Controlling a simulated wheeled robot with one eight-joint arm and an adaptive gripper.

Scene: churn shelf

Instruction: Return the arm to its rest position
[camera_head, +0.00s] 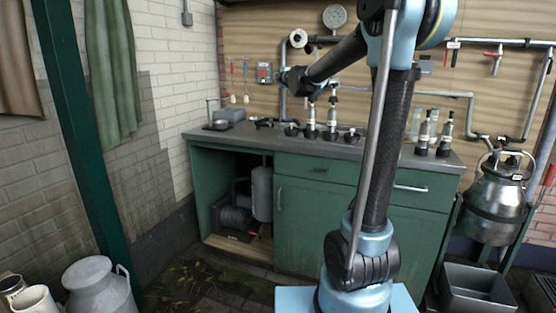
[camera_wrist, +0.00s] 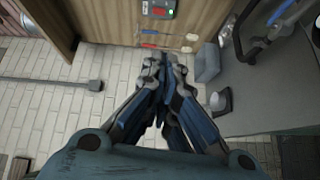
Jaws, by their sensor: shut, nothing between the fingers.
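My arm rises from its base in front of the green cabinet and bends at the top toward the left. My gripper (camera_head: 282,77) is up in the air in front of the wooden back wall, above the worktop, in the head view. In the wrist view my gripper (camera_wrist: 162,62) has its fingers together and holds nothing. Its fingertips point toward the wall near the control box, with no visible contact.
The grey worktop (camera_head: 240,138) carries several bottles, milking parts and a grey box (camera_wrist: 207,62). A control box (camera_head: 264,73) hangs on the wall. A green post (camera_head: 75,130) stands left, a milk can (camera_head: 100,288) at lower left, and a metal churn (camera_head: 497,200) hangs right.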

